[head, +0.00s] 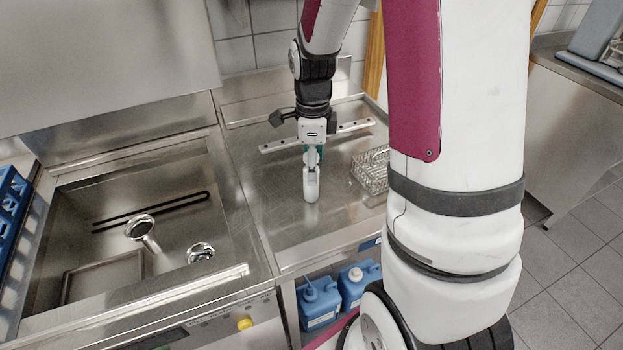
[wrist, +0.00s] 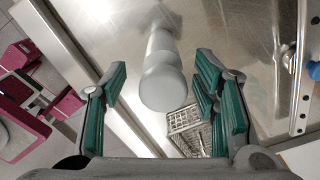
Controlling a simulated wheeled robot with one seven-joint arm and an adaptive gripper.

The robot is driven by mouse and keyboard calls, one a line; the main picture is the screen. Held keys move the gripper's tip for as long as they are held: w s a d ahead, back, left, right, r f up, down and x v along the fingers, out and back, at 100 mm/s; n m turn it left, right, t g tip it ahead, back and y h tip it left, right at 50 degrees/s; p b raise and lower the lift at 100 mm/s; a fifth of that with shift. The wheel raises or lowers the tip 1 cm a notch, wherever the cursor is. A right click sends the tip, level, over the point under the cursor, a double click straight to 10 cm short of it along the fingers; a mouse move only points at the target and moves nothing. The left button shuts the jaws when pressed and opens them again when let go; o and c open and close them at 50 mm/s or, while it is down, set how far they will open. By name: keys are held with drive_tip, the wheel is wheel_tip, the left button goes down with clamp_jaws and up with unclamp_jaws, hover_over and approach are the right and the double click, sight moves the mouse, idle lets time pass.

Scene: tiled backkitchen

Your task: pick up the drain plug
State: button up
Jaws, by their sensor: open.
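A pale grey, rounded cylindrical piece, which looks like the drain plug (head: 311,186), is on the steel worktop (head: 345,212) right of the sink, directly below my gripper (head: 313,158). In the wrist view the drain plug (wrist: 162,86) shows end-on, its wide round end towards the camera and a narrower part beyond. My gripper (wrist: 162,72) is open, its green-padded fingers one on each side of the plug in the picture, with visible gaps. The plug's far end is hard to make out.
A wire basket (head: 370,172) stands on the worktop to the right of the plug. A perforated metal bar (head: 342,130) lies behind. The sink (head: 85,205) at left holds a chrome funnel-like piece (head: 140,229). Blue canisters (head: 320,303) sit below.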

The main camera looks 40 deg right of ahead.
drive_tip(key=shift+w+f, duration=0.15)
drive_tip(key=shift+f, duration=1.7)
drive_tip(key=c, duration=1.3)
drive_tip(key=shift+r, duration=0.15)
